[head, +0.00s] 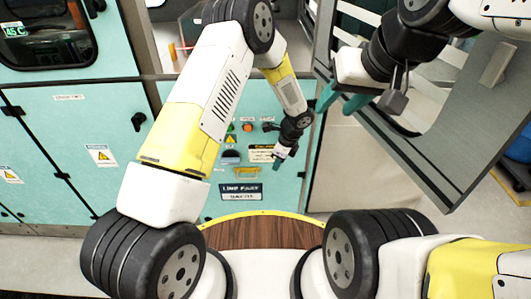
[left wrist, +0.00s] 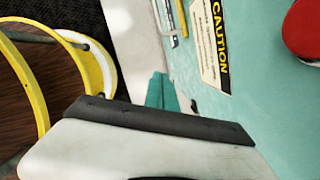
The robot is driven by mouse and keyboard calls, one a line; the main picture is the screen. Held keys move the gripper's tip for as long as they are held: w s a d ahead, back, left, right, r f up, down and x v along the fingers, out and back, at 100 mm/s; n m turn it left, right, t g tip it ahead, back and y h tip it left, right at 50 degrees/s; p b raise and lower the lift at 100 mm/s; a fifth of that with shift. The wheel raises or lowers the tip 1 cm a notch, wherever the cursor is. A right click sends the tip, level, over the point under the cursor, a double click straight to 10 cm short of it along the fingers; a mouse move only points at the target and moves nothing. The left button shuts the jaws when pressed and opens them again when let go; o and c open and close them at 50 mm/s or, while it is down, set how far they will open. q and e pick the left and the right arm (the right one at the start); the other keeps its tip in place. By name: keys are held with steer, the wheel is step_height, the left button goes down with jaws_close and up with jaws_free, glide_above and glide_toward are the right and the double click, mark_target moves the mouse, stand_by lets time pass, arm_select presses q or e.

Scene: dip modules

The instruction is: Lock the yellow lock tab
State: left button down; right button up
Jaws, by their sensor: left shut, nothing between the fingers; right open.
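A yellow bracket-like part (head: 246,172), which looks like the lock tab, sits low on the teal cabinet panel under the caution label. It is small, and I cannot tell its position. In the left wrist view a yellow strip (left wrist: 181,16) at the top edge may be the same part, cut off by the frame. My left gripper (head: 279,157) is shut and empty in front of the panel, to the right of the yellow part and apart from it. Its teal fingers show together in the left wrist view (left wrist: 164,91). My right gripper (head: 342,99) is open and empty at the upper right.
The teal panel carries a caution label (head: 261,153), a red button (head: 248,126), also large in the left wrist view (left wrist: 305,28), and a dark sign (head: 241,192) below. A grey-framed panel (head: 455,150) stands tilted at the right, close to my right gripper.

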arm_select(q)
steer(key=w+a+f, duration=0.2)
steer(key=a+f, duration=0.3)
steer(key=f, duration=0.4)
steer(key=shift+w+a, duration=0.4)
steer(key=shift+a, duration=1.85)
